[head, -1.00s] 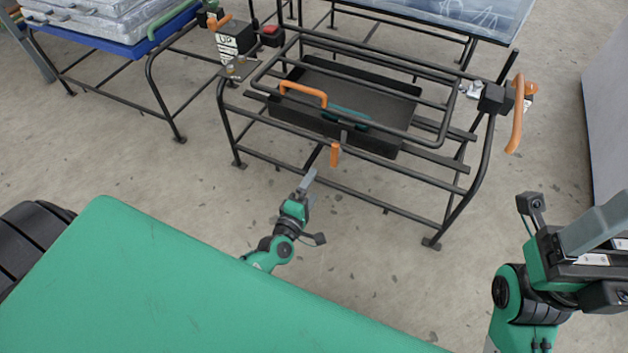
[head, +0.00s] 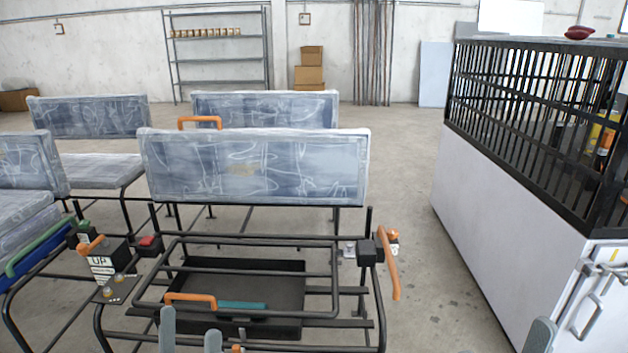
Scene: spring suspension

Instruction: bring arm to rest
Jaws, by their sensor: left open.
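My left gripper (head: 190,322) shows at the bottom edge as two grey fingers standing apart, open with nothing between them. It overlaps the front of the black tray in the picture; I cannot tell its distance from it. One grey finger of my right gripper (head: 541,336) shows at the bottom right edge, in front of the white cabinet. The rest of it is cut off, so its opening is hidden. Both arms are out of view below.
A black tubular seat frame (head: 338,270) holds a black tray (head: 285,280) with orange handles. Wrapped seats (head: 255,165) stand behind. A white cabinet (head: 480,190) with a black cage (head: 530,105) is at right. Bare floor (head: 440,290) lies between frame and cabinet.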

